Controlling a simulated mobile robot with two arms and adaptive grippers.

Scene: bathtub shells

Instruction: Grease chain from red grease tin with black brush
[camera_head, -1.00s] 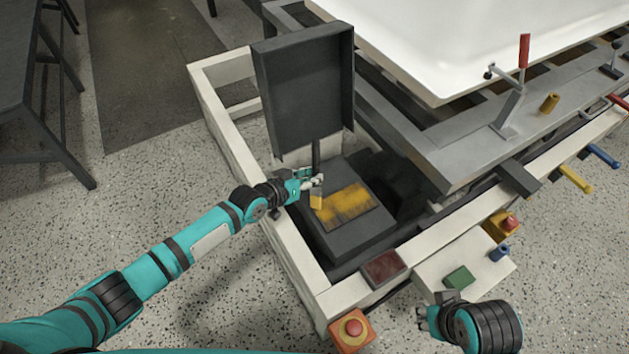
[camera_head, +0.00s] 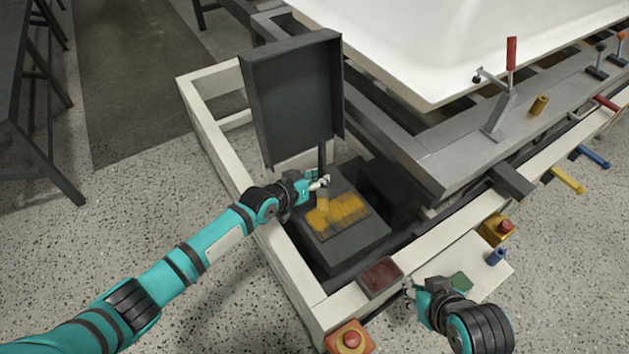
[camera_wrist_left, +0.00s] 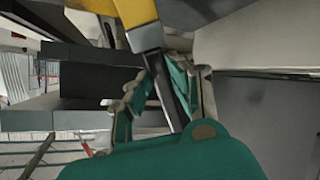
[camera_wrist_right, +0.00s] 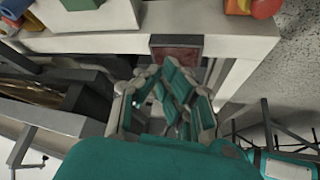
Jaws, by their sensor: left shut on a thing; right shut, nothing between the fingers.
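My left gripper (camera_head: 318,184) is shut on the black brush (camera_head: 321,158), whose dark handle points up and yellow end (camera_head: 322,198) points down. The brush also shows in the left wrist view (camera_wrist_left: 160,85). The yellow end is at the back left of a yellow-smeared patch (camera_head: 345,210), probably the chain, on a dark grey box (camera_head: 350,241). I cannot tell whether they touch. The red grease tin (camera_head: 380,276), a dark red square, is on the white frame's front rail. My right gripper (camera_head: 414,294) is shut and empty, right of the tin.
A raised dark lid (camera_head: 293,100) stands behind the box. A white bathtub shell (camera_head: 430,45) and grey rail are at the back right. Red-button boxes (camera_head: 349,338) (camera_head: 497,228), a green block (camera_head: 459,282) and coloured handles (camera_head: 568,181) line the front.

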